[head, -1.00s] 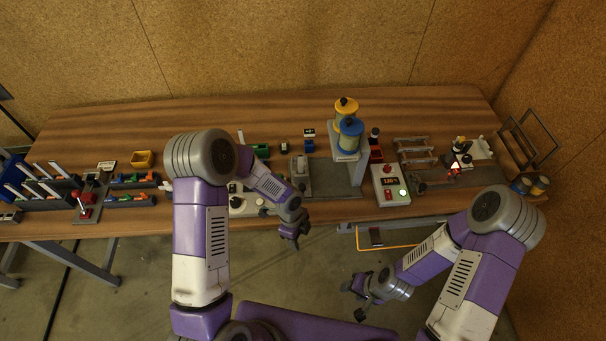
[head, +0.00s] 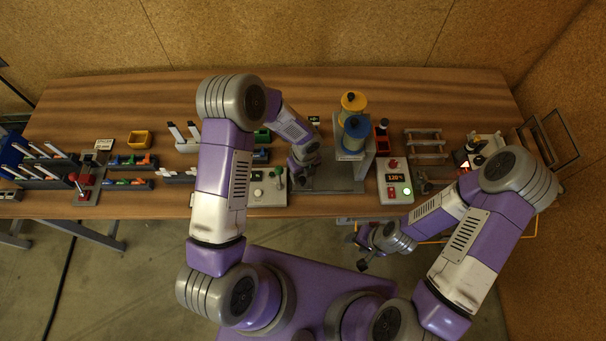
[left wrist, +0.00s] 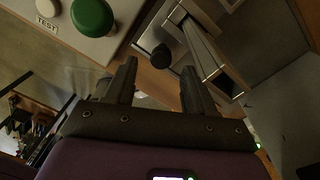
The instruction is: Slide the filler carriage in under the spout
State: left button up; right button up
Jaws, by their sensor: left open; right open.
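The filler stand (head: 352,160) carries a yellow hopper (head: 352,102) and a blue hopper (head: 357,127) above a grey base plate (head: 335,184); the spout itself cannot be made out. My left gripper (head: 304,170) is at the left end of this plate and hides most of what is there. In the left wrist view its open fingers (left wrist: 157,85) point at a black knob (left wrist: 161,56) beside a grey metal channel piece (left wrist: 212,60), seemingly the carriage. The knob is not visibly gripped. My right gripper (head: 366,250) is open and empty, off the table's front edge.
A control box (head: 268,188) with a green button stands left of the plate, close to my left gripper. Racks (head: 425,146) stand farther right. The table's back strip is clear.

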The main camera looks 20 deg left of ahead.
aim_at(302, 179)
pick_arm(q)
jog(key=shift+a+f, duration=0.1)
jog(key=shift+f, duration=1.5)
jog(key=shift+c, duration=0.5)
grip_shut()
